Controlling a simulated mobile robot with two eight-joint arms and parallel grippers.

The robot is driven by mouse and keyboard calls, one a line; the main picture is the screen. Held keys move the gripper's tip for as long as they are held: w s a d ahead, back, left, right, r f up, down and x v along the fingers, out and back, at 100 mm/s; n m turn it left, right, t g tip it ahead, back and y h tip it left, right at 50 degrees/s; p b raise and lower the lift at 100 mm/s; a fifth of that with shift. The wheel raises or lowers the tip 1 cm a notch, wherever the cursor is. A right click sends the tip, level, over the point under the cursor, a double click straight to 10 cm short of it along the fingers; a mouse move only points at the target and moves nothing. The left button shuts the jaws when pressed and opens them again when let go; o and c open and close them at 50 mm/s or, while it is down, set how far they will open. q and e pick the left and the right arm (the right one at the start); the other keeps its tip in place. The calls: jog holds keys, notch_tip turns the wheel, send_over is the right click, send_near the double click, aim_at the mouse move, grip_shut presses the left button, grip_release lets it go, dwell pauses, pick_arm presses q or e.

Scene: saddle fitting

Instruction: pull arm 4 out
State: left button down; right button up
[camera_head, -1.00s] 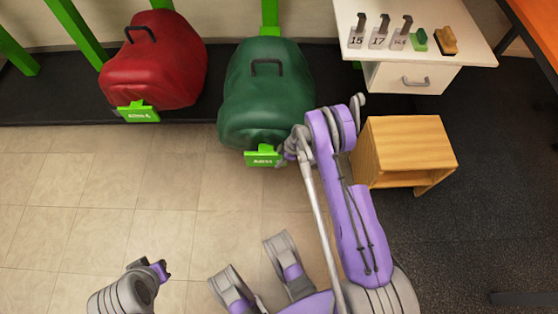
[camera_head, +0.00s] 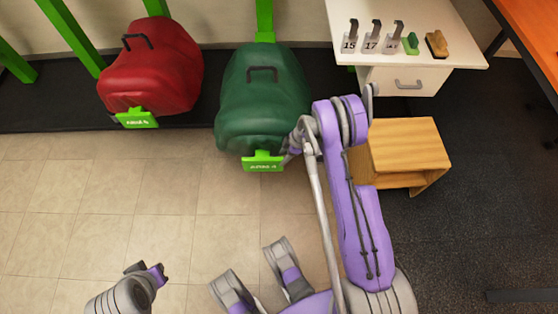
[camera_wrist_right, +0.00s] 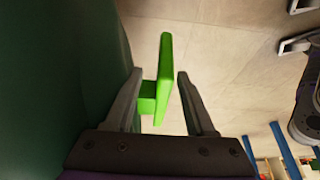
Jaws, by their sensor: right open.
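A bright green end plate (camera_head: 263,163) sticks out under the front of a dark green saddle-shaped cover (camera_head: 262,98). Its lettering is too small to read surely. My right gripper (camera_head: 290,152) is at the right edge of this plate in the head view. In the right wrist view, my right gripper (camera_wrist_right: 158,100) is open, with the green plate (camera_wrist_right: 166,70) between its fingers; its stem lies close to the left finger. The dark cover fills the left of that view. My left gripper (camera_head: 152,272) is low on the left, away from the saddles; its jaws are too small to judge.
A red saddle (camera_head: 152,70) with its own green plate (camera_head: 136,118) hangs at left. A wooden box stool (camera_head: 405,150) stands right of my right arm. A white table (camera_head: 440,30) holds numbered hooks and two brushes. The tiled floor in front is clear.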

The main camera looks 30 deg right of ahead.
jog(key=v, duration=0.2)
jog(key=shift+s+d+r, duration=0.1)
jog(key=shift+d+r, duration=0.05)
jog(key=shift+r, duration=0.2)
